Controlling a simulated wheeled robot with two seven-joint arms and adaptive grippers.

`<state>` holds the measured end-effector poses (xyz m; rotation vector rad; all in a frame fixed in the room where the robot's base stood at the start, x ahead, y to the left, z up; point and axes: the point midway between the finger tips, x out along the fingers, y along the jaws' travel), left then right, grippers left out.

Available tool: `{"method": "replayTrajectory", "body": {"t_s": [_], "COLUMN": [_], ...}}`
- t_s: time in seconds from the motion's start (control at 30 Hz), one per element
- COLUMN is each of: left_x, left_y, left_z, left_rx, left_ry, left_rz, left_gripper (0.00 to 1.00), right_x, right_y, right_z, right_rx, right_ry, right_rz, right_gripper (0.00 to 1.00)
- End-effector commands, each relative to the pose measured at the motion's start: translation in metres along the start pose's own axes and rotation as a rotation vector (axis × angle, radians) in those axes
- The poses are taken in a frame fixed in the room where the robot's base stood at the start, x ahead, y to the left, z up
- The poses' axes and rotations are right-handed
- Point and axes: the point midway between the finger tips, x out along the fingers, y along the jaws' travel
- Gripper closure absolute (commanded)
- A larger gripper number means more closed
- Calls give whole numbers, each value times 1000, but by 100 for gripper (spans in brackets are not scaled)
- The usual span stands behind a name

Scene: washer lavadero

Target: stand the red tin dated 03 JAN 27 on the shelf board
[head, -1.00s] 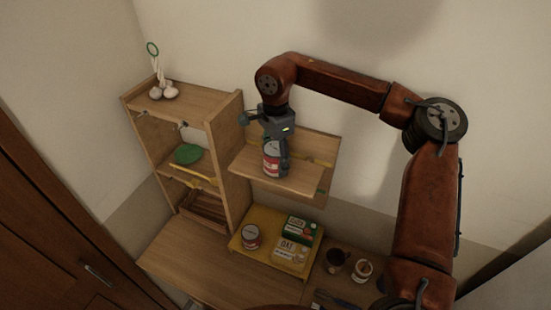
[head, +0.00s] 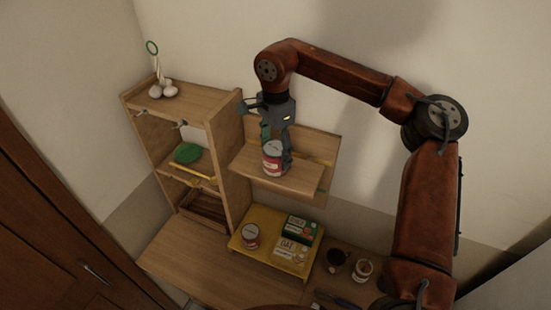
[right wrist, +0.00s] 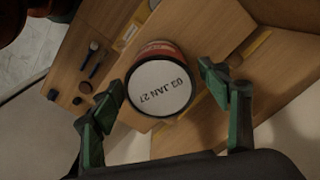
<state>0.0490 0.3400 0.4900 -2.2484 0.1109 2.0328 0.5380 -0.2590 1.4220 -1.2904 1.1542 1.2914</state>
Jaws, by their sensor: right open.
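The red tin (head: 273,159) stands upright on the shelf board (head: 299,178) in the head view. Its pale lid reads 03 JAN 27 in the right wrist view (right wrist: 160,88). My right gripper (head: 276,146) is just above and around the tin's top. In the right wrist view its green-padded fingers (right wrist: 157,90) are spread, one on each side of the lid, with gaps to the tin. My left gripper is not in view.
A yellow tray (head: 281,261) below the board holds another red tin (head: 251,236), a green box (head: 300,229) and an oat box (head: 291,251). A wooden cabinet (head: 233,170) stands close left of the board. A dark mug (head: 337,258) and a jar (head: 362,269) are at right.

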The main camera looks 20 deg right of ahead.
Motion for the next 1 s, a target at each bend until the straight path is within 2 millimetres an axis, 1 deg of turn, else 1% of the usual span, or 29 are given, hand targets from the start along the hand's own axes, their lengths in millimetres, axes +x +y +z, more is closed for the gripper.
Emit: {"method": "replayTrajectory", "body": {"t_s": [0.03,0.2,0.3,0.43,0.6,1.0], "left_x": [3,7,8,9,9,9], "left_y": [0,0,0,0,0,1], "left_z": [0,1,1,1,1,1], "left_rx": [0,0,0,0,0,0], "left_ry": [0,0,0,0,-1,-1], "left_rz": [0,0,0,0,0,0], "left_gripper": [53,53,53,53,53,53], "right_x": [-10,-47,-66,-83,-92,-92], "right_y": [-1,-1,0,-1,0,0], "right_z": [1,1,1,0,0,0], "right_rx": [0,1,-1,1,0,0], "right_ry": [-1,-1,-1,0,0,0], "right_rz": [-3,-3,-2,-1,1,1], "right_gripper": [31,31,31,31,31,31]}}
